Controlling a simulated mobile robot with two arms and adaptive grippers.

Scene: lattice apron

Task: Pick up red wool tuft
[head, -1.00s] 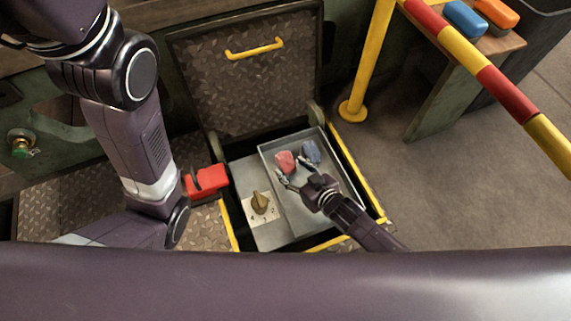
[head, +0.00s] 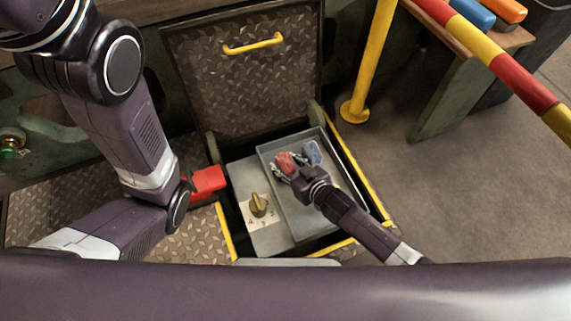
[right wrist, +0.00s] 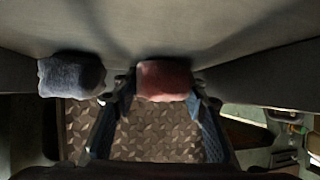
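The red wool tuft (head: 285,161) lies in a shallow grey metal tray (head: 287,206) inside the open floor hatch. In the right wrist view the red tuft (right wrist: 164,80) sits between my two fingertips. My right gripper (head: 289,169) reaches into the tray with its fingers spread, one on each side of the tuft. The gripper also shows in the right wrist view (right wrist: 164,100). I cannot tell whether the fingers touch the tuft. A blue-grey tuft (head: 312,152) lies just right of it, and left of it in the wrist view (right wrist: 70,75). My left gripper is out of view.
The hatch lid (head: 245,85) stands open behind the tray. A knob (head: 259,204) on a numbered plate is left of the tray. A red object (head: 208,181) is beside the hatch. A yellow post (head: 367,70) and a striped bar (head: 488,51) stand at the right.

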